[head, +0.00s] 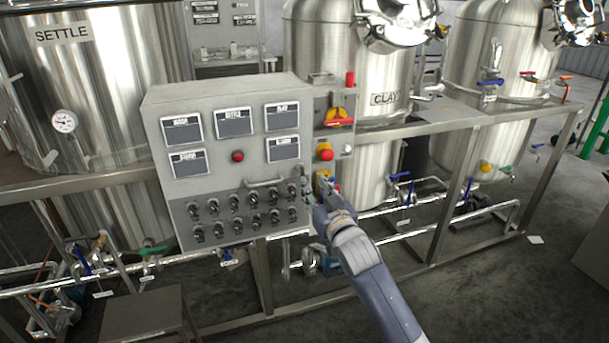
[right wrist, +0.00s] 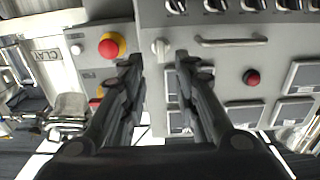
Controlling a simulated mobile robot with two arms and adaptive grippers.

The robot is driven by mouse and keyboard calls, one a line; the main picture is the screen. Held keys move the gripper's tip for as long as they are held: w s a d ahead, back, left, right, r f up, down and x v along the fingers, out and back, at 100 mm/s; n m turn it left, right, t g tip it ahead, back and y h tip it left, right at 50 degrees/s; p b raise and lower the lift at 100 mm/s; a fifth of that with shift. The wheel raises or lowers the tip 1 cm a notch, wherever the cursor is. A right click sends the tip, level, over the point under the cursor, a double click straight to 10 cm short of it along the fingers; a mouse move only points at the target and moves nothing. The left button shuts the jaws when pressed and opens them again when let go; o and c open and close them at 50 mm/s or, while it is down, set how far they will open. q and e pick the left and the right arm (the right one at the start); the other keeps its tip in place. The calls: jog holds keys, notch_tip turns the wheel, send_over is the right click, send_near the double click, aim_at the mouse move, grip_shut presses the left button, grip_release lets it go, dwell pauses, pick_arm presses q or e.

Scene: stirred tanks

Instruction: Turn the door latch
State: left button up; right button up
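The control box (head: 220,98) is a grey cabinet with screens and rows of switches. In the right wrist view, which is upside down, a small pale knob that looks like the door latch (right wrist: 160,46) sits on the box front near its side edge. My right gripper (right wrist: 157,64) is open, with its fingertips on either side of the knob and a gap to it; I cannot tell whether they reach its depth. My left gripper is not in view.
A door handle (head: 265,182) is beside the latch. A red emergency button (head: 325,152) and a yellow-red switch (head: 338,118) are on the narrow side panel close to my gripper. Steel tanks (head: 320,50) stand behind, and a frame rail (head: 440,128) runs right.

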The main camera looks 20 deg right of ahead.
aim_at(303, 171)
jog(key=w, duration=0.7)
jog(key=shift+w+a+p, duration=0.15)
jog(key=shift+a+p, duration=0.1)
jog(key=shift+p, duration=0.05)
grip_shut()
